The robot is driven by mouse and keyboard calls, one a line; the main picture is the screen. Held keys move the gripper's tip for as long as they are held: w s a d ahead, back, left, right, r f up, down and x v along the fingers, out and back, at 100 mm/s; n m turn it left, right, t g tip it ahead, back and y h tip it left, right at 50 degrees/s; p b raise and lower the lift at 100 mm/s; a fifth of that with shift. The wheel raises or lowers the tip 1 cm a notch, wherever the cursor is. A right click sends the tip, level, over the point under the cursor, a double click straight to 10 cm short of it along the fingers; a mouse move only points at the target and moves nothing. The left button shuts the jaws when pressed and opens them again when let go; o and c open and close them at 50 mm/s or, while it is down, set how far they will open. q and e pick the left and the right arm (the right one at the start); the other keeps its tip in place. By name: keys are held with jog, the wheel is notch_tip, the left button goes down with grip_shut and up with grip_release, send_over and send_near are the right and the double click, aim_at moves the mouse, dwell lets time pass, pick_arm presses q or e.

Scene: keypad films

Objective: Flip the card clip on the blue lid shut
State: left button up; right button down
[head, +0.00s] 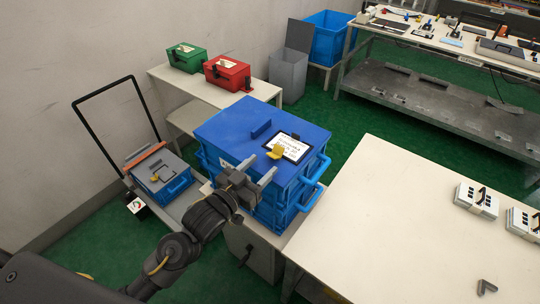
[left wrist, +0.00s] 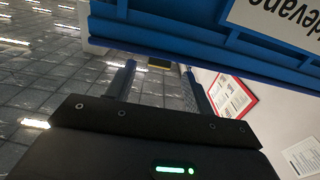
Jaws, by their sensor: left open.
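The blue lid (head: 232,122) covers a stack of blue crates in the middle of the head view. A white card (head: 291,147) in a dark frame lies on the lid's right part. The yellow card clip (head: 276,152) sits at the card's left edge and looks raised rather than flat on the card. My left gripper (head: 259,168) is open and empty at the lid's near edge, just in front of the clip. In the left wrist view its fingers (left wrist: 161,82) are apart, with a small yellowish piece (left wrist: 160,63) beyond them. My right gripper is out of view.
A cream table (head: 420,220) with white keypad boxes (head: 476,199) stands right. Green (head: 187,57) and red (head: 227,73) boxes sit on a bench behind. A cart with a small blue crate (head: 170,188) is at left. Open green floor lies behind the lid.

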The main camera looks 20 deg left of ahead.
aim_at(272, 157)
pick_arm(q)
jog(key=shift+p+x, duration=0.35)
jog(key=shift+x, duration=1.95)
